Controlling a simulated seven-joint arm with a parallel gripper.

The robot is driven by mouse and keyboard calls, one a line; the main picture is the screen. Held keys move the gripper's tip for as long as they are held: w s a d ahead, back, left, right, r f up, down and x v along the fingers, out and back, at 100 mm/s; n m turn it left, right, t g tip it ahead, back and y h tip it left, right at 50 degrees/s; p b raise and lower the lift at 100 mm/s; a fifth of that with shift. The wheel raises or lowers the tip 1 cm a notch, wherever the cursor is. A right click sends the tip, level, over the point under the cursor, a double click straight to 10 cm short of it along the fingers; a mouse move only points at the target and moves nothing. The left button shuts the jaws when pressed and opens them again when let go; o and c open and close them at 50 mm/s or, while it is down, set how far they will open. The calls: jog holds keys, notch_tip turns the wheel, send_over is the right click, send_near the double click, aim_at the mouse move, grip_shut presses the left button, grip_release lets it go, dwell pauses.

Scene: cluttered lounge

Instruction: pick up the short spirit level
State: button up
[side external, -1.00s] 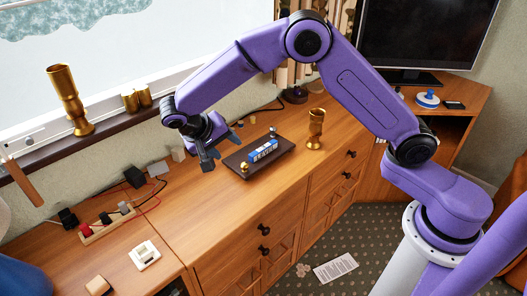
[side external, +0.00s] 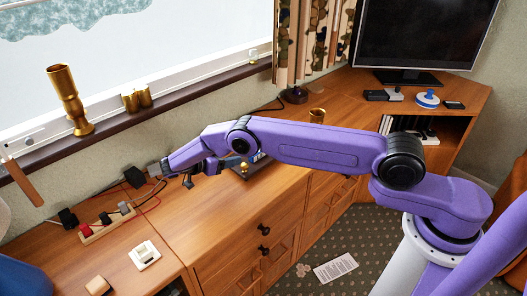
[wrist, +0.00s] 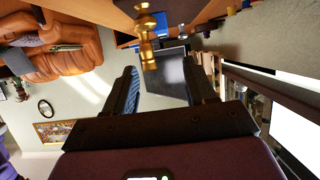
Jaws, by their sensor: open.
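I cannot pick out the short spirit level with certainty. In the side view, a blue-and-white object (side external: 257,157) sits on a dark board on the wooden cabinet, now mostly hidden behind my arm. I cannot tell whether it is the level. My gripper (side external: 188,181) is low over the cabinet, left of the board and apart from it. In the wrist view my gripper (wrist: 163,82) is open, with nothing held between its fingers. A blue patterned patch shows at its left finger; I cannot tell what it is.
A small brass piece (side external: 244,168) stands by the board; a brass cup (side external: 317,116) is behind my arm. A power strip (side external: 107,223) with plugs and cables lies left of my gripper. A white switch-like block (side external: 144,254) is nearer the front. The cabinet's front middle is clear.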

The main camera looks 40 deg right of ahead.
jog(key=x, duration=0.9)
jog(key=shift+d+f, duration=0.1)
jog(key=shift+d, duration=0.15)
jog(key=shift+w+x, duration=0.1)
jog(key=shift+x, duration=1.5)
jog(key=shift+w+x, duration=0.15)
jog(key=shift+x, duration=1.5)
grip_shut()
